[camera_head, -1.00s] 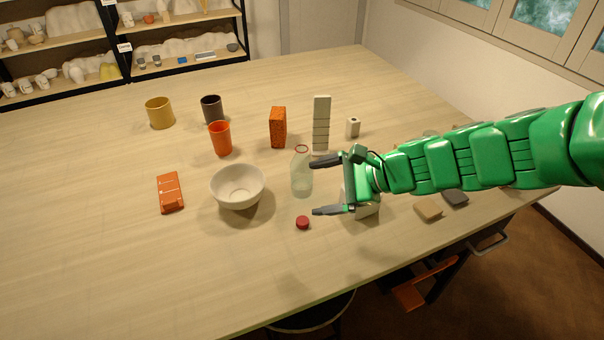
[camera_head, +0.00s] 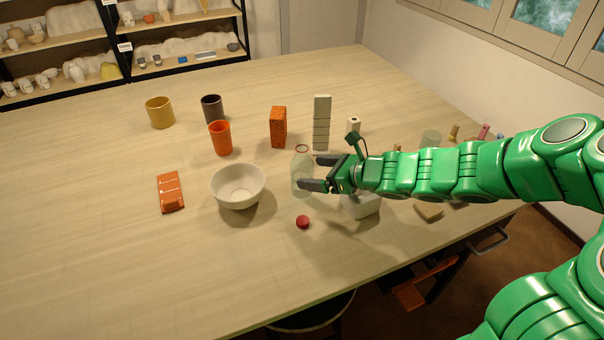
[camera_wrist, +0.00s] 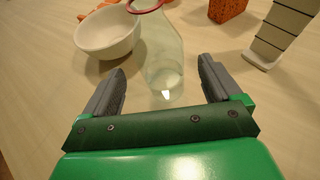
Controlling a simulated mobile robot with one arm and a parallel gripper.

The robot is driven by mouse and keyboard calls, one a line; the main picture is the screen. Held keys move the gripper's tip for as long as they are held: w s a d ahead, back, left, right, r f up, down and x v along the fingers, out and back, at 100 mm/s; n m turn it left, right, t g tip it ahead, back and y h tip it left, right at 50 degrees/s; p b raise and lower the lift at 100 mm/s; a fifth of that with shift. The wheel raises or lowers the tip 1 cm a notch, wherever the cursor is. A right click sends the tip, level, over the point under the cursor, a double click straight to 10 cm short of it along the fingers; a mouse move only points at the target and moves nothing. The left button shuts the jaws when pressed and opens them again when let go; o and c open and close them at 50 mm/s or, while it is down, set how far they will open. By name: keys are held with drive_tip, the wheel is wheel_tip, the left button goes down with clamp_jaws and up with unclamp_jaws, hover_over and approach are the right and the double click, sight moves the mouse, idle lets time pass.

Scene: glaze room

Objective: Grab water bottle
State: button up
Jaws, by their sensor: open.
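The water bottle (camera_head: 302,168) is clear, with a red ring at its neck, and stands upright on the table. My gripper (camera_head: 314,172) is open and low at the bottle's right side, its fingers pointing left toward it. In the wrist view the bottle (camera_wrist: 163,62) stands just ahead, in line with the gap between the two fingers (camera_wrist: 162,82). The fingers do not appear closed on it. In the head view the near finger overlaps the bottle's lower part.
A white bowl (camera_head: 238,187) stands just left of the bottle, and a red cap (camera_head: 302,222) lies in front. A speckled orange block (camera_head: 278,127) and a tall grey stack (camera_head: 321,124) stand behind. A white block (camera_head: 362,206) is under my arm. The table's front left is clear.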

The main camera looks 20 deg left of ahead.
sight(298, 162)
drive_tip(key=shift+x, duration=3.15)
drive_tip(key=shift+f, duration=0.1)
drive_tip(key=c, duration=1.2)
drive_tip(key=shift+r, duration=0.3)
drive_tip(key=shift+d+r, duration=0.1)
drive_tip(key=shift+r, duration=1.4)
drive_tip(key=s+d+r, duration=0.8)
drive_tip(key=s+r, duration=0.1)
drive_tip(key=s, duration=0.2)
drive_tip(key=shift+r, duration=0.2)
